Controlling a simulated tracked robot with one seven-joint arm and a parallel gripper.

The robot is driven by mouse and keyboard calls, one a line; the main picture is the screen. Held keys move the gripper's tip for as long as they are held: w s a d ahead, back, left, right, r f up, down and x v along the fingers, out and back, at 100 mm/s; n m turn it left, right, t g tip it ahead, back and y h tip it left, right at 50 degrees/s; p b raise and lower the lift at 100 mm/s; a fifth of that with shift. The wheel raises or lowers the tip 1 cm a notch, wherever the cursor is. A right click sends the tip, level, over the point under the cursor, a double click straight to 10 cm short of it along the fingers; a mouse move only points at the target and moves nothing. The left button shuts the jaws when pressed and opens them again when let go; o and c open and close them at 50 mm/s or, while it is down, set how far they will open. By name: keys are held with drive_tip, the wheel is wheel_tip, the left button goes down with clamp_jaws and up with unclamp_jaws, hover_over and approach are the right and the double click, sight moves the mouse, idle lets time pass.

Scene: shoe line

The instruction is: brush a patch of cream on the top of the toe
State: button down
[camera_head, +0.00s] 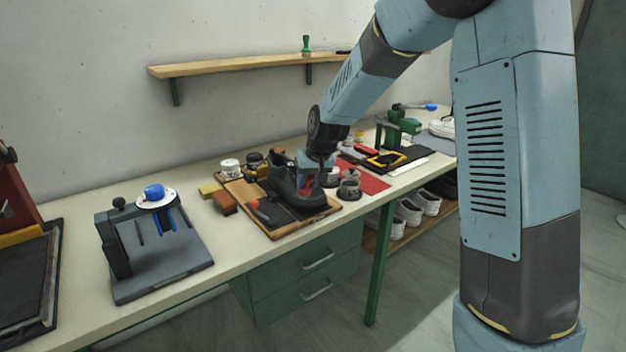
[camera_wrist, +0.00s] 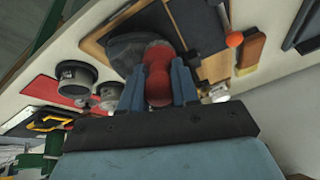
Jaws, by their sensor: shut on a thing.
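A dark boot-like shoe (camera_head: 283,180) stands on a black mat on a wooden board (camera_head: 285,234). My gripper (camera_head: 312,172) is low at the shoe's right side, over its front end. In the wrist view my gripper (camera_wrist: 158,88) has its two blue fingers closed on a red brush handle (camera_wrist: 157,78). A dark rounded part of the shoe (camera_wrist: 124,50) lies just beyond it, to the left. The brush's bristles are hidden, so I cannot tell whether they touch the toe. No cream patch can be made out on the shoe.
Round pots (camera_head: 349,188) stand right of the board by a red mat (camera_head: 372,182). Brown and yellow blocks (camera_head: 224,202) lie left of it. An orange-tipped tool (camera_head: 255,205) lies on the board. A grey fixture (camera_head: 160,265) stands farther left, with clear tabletop between.

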drive_tip(key=shift+w+a, duration=0.15)
drive_tip(key=shift+w, duration=0.05)
drive_tip(key=shift+w+d, duration=0.5)
drive_tip(key=shift+d, duration=0.25)
drive_tip(key=shift+w+d, duration=0.45)
drive_tip(key=shift+d, duration=0.3)
drive_tip(key=shift+w+d, duration=1.55)
drive_tip(key=shift+d, duration=0.65)
drive_tip(key=shift+s+a+r, duration=0.1)
drive_tip(key=shift+s+a, duration=0.75)
drive_tip(key=shift+a, duration=0.4)
drive_tip(key=shift+s+a+f, duration=0.1)
drive_tip(key=shift+s+a, duration=0.8)
drive_tip(key=shift+a, duration=0.35)
drive_tip(key=shift+s+a+r, duration=0.1)
drive_tip(key=shift+s+a, duration=0.75)
drive_tip(key=shift+a, duration=0.4)
drive_tip(key=shift+v, duration=3)
drive_tip(key=shift+d+r, duration=0.1)
